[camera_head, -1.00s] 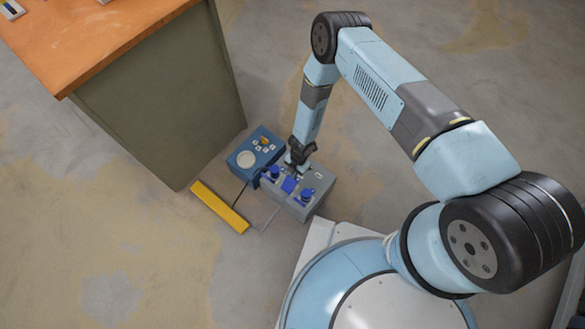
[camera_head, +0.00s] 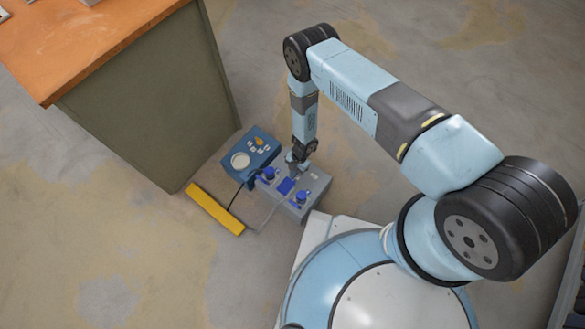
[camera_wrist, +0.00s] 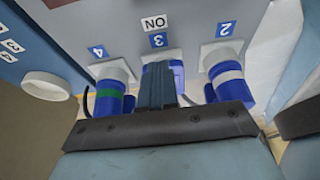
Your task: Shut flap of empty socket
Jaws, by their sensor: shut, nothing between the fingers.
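The grey socket box (camera_head: 314,184) stands on the floor. In the wrist view its face (camera_wrist: 190,20) shows sockets labelled 4, 3 and 2. A blue plug with a green band (camera_wrist: 110,97) is in socket 4, and a blue plug with a white band (camera_wrist: 229,82) is in socket 2. Between them, socket 3 has no plug and a blue flap (camera_wrist: 181,78), partly hidden behind my fingers; I cannot tell its exact angle. The flap (camera_head: 286,185) also shows in the head view. My gripper (camera_wrist: 157,85) is shut and empty, right in front of socket 3; contact is unclear.
A blue control box (camera_head: 250,155) with a round white part stands close at the left. A yellow bar (camera_head: 214,209) lies on the floor nearby, with cables by the boxes. An orange-topped cabinet (camera_head: 150,100) rises at the left. The floor to the right is open.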

